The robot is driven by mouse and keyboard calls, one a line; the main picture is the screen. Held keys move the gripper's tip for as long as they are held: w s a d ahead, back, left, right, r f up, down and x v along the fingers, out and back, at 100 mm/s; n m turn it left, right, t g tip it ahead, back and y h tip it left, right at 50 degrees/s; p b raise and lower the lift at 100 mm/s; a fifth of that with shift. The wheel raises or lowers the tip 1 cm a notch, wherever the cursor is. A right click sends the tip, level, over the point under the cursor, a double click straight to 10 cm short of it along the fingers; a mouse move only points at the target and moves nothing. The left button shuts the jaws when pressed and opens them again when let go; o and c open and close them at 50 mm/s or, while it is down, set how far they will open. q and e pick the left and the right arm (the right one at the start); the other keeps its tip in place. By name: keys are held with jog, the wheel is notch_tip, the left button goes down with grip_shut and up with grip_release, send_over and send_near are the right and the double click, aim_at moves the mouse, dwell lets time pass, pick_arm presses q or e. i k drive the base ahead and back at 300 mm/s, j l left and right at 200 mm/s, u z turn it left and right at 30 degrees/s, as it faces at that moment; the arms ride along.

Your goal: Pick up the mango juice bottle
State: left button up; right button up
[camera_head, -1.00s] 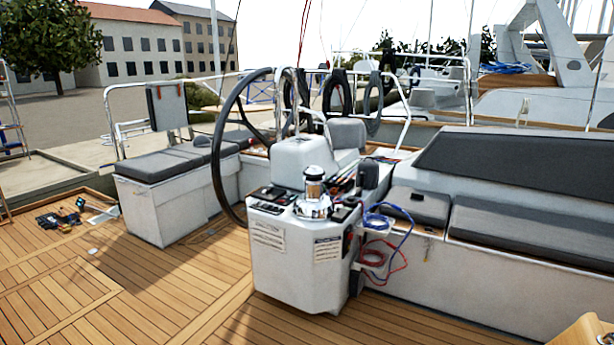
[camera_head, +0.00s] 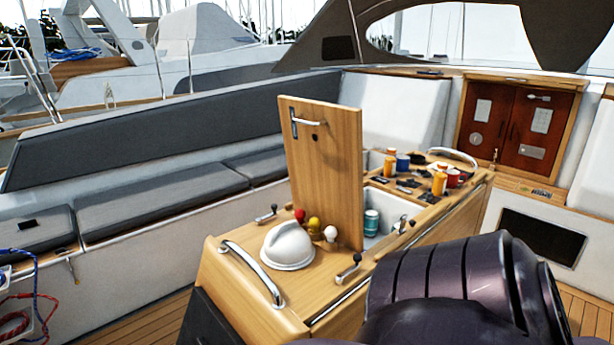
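Two small orange bottles stand on the wooden cockpit table, and I cannot tell from here whether either is the mango juice bottle. The other orange bottle (camera_head: 439,183) stands nearer the table's right edge beside a red mug. Neither of my grippers is in view. A dark purple part of my own arm fills the lower right of the head view.
The raised lid (camera_head: 322,175) stands upright over an open compartment holding a can (camera_head: 371,223). A white domed compass (camera_head: 287,247) and steel handrail (camera_head: 252,275) sit at the near end. A cushioned bench (camera_head: 150,202) runs along the left.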

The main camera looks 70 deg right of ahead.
aim_at(440, 178)
jog(key=z, duration=2.25)
jog(key=i+l+u, duration=0.15)
jog(key=l+u, duration=0.15)
jog(key=u, duration=0.15)
jog(key=i+l+u, duration=0.1)
jog(key=l+u, duration=0.2)
jog(key=u, duration=0.15)
jog(key=i+l+u, duration=0.1)
jog(key=l+u, duration=0.2)
jog(key=l, duration=0.55)
jog(key=l+u, duration=0.25)
jog(key=l, duration=1.5)
